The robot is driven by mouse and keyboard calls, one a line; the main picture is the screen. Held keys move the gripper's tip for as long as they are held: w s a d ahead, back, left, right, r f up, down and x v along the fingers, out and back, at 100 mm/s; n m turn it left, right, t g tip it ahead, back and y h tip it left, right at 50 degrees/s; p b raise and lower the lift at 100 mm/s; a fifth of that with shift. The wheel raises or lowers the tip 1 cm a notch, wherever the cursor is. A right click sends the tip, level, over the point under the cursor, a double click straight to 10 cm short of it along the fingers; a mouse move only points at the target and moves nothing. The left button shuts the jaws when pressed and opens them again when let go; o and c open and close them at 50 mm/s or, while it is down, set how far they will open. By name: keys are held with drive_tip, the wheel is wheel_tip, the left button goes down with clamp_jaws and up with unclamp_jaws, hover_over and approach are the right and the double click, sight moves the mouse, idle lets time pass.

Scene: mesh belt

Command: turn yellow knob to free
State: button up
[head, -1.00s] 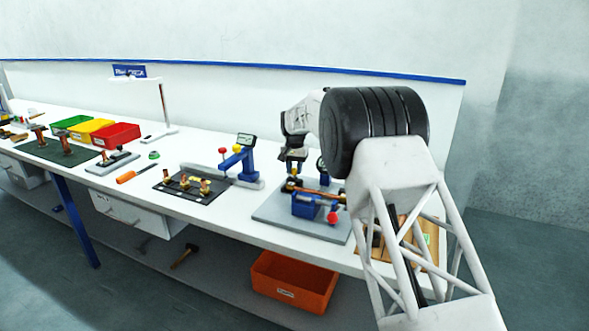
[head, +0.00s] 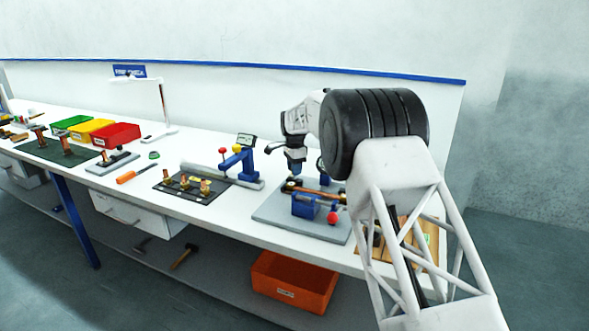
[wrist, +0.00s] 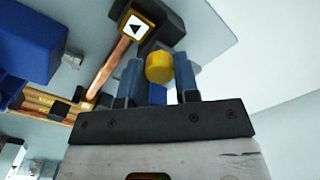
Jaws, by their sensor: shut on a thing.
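The yellow knob (wrist: 159,68) shows in the wrist view between the two blue fingers of my gripper (wrist: 162,72), which is shut on it. Beside it on the left is a square plate with a black triangle (wrist: 136,28), over a copper rod (wrist: 110,70). In the head view my gripper (head: 295,168) points down at the back left of a grey fixture plate (head: 275,212). The knob is hard to make out there.
A blue block (wrist: 30,40) stands left of the rod in the wrist view. In the head view the fixture has a blue clamp (head: 305,205) and a red ball (head: 332,217). A black mat with copper parts (head: 170,196) lies to the left. An orange bin (head: 290,283) sits below.

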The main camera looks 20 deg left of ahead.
drive_tip(key=shift+m, duration=0.5)
drive_tip(key=o, duration=0.9)
drive_tip(key=shift+r, duration=0.1)
drive_tip(key=shift+r, duration=3.85)
